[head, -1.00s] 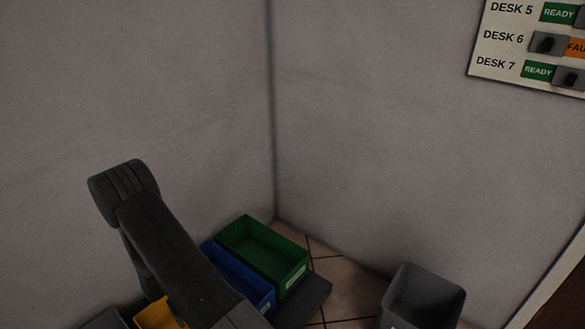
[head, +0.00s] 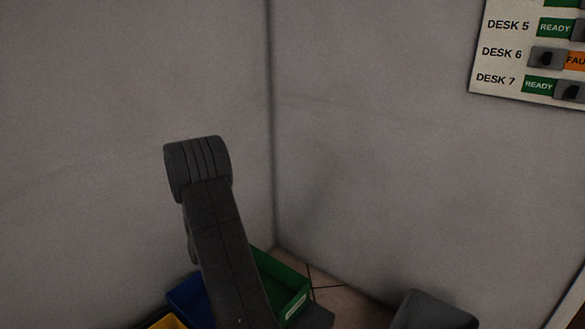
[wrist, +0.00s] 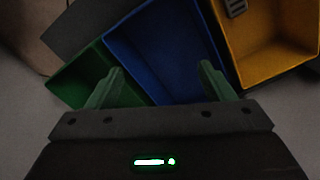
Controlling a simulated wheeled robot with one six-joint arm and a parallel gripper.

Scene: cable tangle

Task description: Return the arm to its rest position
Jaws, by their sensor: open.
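My arm rises from the bottom of the head view, bent at a dark grey joint; the gripper itself is hidden there. In the wrist view my gripper (wrist: 160,82) shows two green fingers set wide apart, with nothing between them. Beyond the fingers lie a blue bin (wrist: 160,50), a green bin (wrist: 75,80) at the left and a yellow bin (wrist: 270,35) at the right. I cannot tell the gripper's height above the bins.
In the head view the green bin (head: 290,285), blue bin (head: 188,298) and yellow bin (head: 167,322) stand by the wall corner. A grey waste bin (head: 435,312) stands at the lower right. A status board (head: 530,50) hangs on the right wall. A grey item (wrist: 235,7) lies in the yellow bin.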

